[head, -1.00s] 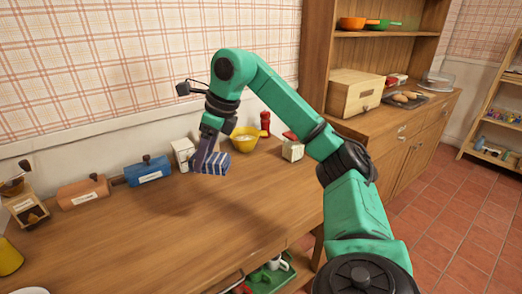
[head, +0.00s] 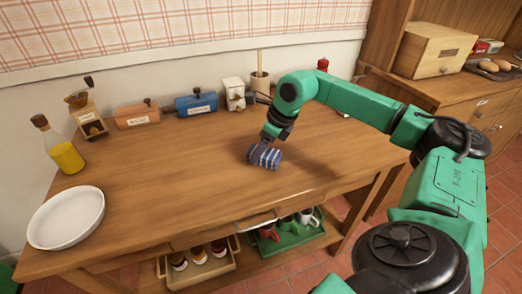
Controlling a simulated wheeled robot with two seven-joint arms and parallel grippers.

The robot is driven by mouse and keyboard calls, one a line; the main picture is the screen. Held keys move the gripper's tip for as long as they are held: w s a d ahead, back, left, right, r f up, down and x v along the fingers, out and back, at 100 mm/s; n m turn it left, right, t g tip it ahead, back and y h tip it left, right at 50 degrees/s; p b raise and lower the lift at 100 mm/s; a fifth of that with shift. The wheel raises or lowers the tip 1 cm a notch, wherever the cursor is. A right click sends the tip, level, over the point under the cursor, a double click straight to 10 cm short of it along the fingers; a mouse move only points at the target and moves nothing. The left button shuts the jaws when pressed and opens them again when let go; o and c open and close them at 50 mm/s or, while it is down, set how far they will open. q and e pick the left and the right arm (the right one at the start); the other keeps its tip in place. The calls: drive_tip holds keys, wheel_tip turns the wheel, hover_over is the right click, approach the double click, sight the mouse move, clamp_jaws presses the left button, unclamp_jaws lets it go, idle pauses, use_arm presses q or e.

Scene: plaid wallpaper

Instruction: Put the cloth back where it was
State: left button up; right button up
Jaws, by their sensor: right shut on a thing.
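The cloth (head: 265,157) is blue with white stripes and looks bunched up. My right gripper (head: 268,145) is shut on it from above, near the middle of the wooden table (head: 170,190). I cannot tell whether the cloth touches the tabletop. The gripper's fingertips are mostly hidden by the cloth. My left gripper is not in view.
A white dish (head: 66,217) and an oil bottle (head: 60,150) stand at the left. A coffee grinder (head: 88,115), an orange box (head: 138,114) and a blue box (head: 196,103) line the back. Crates (head: 200,270) sit on the shelf below. The table's left middle is clear.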

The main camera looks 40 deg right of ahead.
drive_tip(key=shift+f, duration=0.1)
drive_tip(key=o, duration=1.3)
drive_tip(key=shift+r, duration=0.35)
drive_tip(key=v, duration=1.1)
drive_tip(key=shift+s+r+p, duration=0.1)
drive_tip(key=shift+r+p, duration=0.2)
drive_tip(key=shift+p, duration=0.1)
